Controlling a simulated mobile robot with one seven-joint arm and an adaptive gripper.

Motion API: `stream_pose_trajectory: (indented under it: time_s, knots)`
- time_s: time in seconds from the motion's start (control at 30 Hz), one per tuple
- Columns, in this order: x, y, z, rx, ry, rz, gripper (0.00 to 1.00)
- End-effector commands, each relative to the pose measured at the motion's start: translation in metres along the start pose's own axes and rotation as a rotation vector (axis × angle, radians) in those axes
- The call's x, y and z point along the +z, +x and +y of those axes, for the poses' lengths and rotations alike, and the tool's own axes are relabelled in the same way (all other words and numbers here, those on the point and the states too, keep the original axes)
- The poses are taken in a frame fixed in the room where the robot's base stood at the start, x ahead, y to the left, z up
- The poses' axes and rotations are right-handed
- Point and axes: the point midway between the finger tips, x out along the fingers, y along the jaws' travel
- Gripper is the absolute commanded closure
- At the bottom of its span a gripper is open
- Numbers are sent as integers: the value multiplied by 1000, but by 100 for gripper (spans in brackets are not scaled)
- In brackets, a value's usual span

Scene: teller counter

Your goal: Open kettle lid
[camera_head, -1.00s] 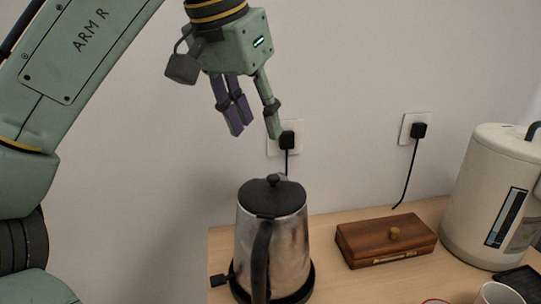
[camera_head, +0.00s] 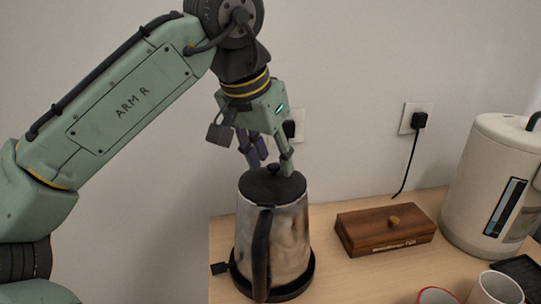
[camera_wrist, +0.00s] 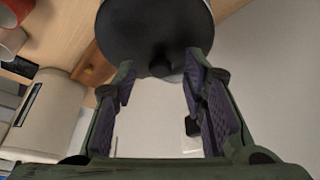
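A steel kettle (camera_head: 288,237) with a black handle stands upright on its black base on the counter. Its black lid (camera_head: 258,187) is on top and shut, with a small round knob. In the wrist view the lid (camera_wrist: 125,35) fills the upper middle, and its knob (camera_wrist: 161,66) is between and just beyond the fingertips. My gripper (camera_head: 271,166) is right above the kettle's lid, fingers pointing down. The wrist view shows my gripper (camera_wrist: 160,70) open, with a finger on each side and nothing held. I cannot tell whether a fingertip touches the lid.
A wooden box (camera_head: 386,232) with a knob sits right of the kettle. A large cream water dispenser (camera_head: 490,185) stands at the far right. Cups (camera_head: 495,290) are at the front right. Wall sockets with plugs (camera_head: 418,121) are behind.

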Motion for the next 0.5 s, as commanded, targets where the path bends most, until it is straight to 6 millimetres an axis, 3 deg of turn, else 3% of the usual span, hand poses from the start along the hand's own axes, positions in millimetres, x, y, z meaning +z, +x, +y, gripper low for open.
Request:
stream_pose_trajectory:
  time_s: [0.07,0.5]
  knots:
    - [0,0,0,0,0,0,62]
    - [0,0,0,0,0,0,91]
